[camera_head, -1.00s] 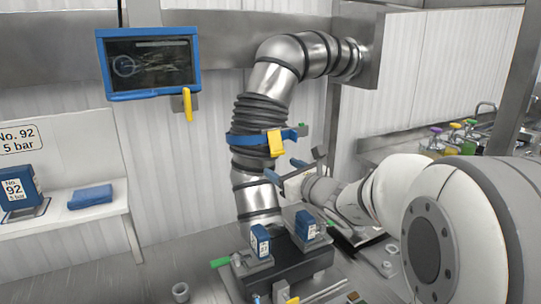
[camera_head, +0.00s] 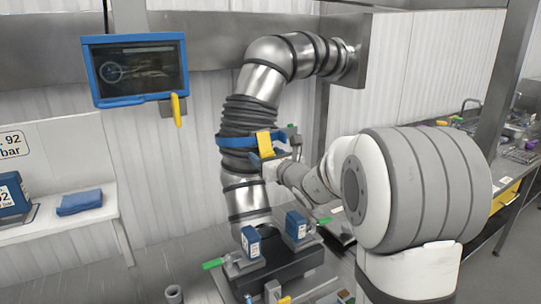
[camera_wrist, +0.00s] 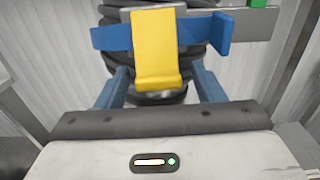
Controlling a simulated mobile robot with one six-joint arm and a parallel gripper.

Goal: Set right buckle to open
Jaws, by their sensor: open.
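The buckle is a yellow lever (camera_head: 265,145) on a blue band (camera_head: 232,141) around the ribbed sleeve of the steel duct. In the wrist view the yellow lever (camera_wrist: 155,50) hangs down in front of the blue band (camera_wrist: 110,38), lying against its grey plate. My gripper (camera_wrist: 159,72) is open, its two blue fingers either side of the lever's lower end with gaps on both sides. In the head view my gripper (camera_head: 272,160) is just below and in front of the lever. Contact cannot be told.
A blue-framed screen (camera_head: 138,68) with a yellow handle (camera_head: 177,108) hangs at upper left. Below the duct stands a dark base (camera_head: 275,268) with blue blocks and green handles.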

